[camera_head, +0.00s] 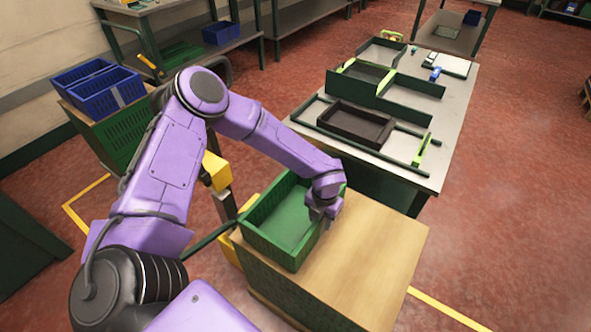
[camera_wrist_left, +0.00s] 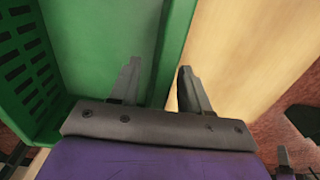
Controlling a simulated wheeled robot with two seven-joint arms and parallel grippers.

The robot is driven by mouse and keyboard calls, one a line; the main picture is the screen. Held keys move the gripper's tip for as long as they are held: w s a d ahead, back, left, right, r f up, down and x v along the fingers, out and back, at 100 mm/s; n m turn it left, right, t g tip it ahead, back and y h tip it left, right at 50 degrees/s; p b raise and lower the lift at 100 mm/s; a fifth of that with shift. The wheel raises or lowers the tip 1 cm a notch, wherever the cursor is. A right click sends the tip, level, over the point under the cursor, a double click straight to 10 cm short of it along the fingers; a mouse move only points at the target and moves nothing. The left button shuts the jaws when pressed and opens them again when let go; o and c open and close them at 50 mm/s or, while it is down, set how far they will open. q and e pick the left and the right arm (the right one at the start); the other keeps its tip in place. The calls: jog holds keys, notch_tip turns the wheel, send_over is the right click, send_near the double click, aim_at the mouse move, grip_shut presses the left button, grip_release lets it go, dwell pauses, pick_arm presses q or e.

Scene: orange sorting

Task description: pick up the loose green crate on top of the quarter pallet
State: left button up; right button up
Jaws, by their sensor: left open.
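The loose green crate (camera_head: 283,222) sits on the wooden top of the quarter pallet (camera_head: 362,262), toward its left side. It is empty as far as I can see. My left gripper (camera_head: 326,214) is at the crate's right wall. In the left wrist view my left gripper (camera_wrist_left: 158,85) is open, with one finger over the inside of the green crate (camera_wrist_left: 115,35) and the other over the pallet top (camera_wrist_left: 240,45). The crate's right wall runs between the fingers. I cannot tell if either finger touches it. My right gripper is not in view.
A grey table (camera_head: 455,112) with a dark tray (camera_head: 356,124) and green dividers stands behind the pallet. Blue crates (camera_head: 98,86) sit on a stack at the left. A yellow post (camera_head: 215,170) stands left of the pallet.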

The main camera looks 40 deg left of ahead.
pick_arm(q)
jog(key=shift+f, duration=0.25)
grip_shut()
dwell(1.3)
